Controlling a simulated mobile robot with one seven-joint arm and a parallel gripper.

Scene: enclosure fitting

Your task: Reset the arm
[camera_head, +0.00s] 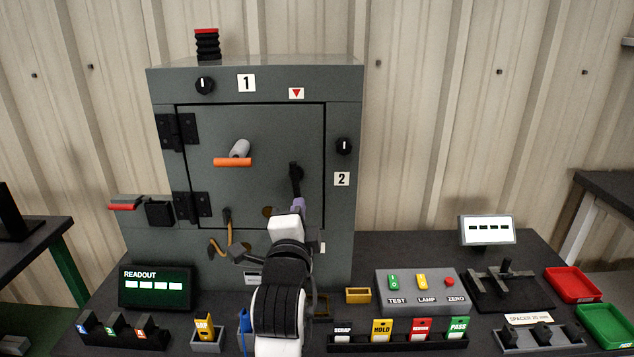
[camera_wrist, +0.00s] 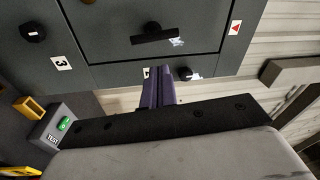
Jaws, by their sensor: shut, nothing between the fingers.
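My gripper (camera_head: 298,205) is in front of the lower right part of the grey enclosure (camera_head: 340,220). Its purple fingers are together and empty; they also show in the wrist view (camera_wrist: 158,90). The enclosure door (camera_head: 260,130) looks closed. Its black handle (camera_head: 295,178) is just above my fingertips in the head view. In the wrist view the handle (camera_wrist: 155,36) is apart from the fingers. My arm hides part of the enclosure's lower front and the table before it.
An orange-ended lever (camera_head: 233,161) sticks out from the door. A switch box (camera_head: 420,290), a row of tagged holders (camera_head: 395,340) and a readout screen (camera_head: 155,288) stand on the table. Red (camera_head: 572,284) and green (camera_head: 606,323) trays are at the right.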

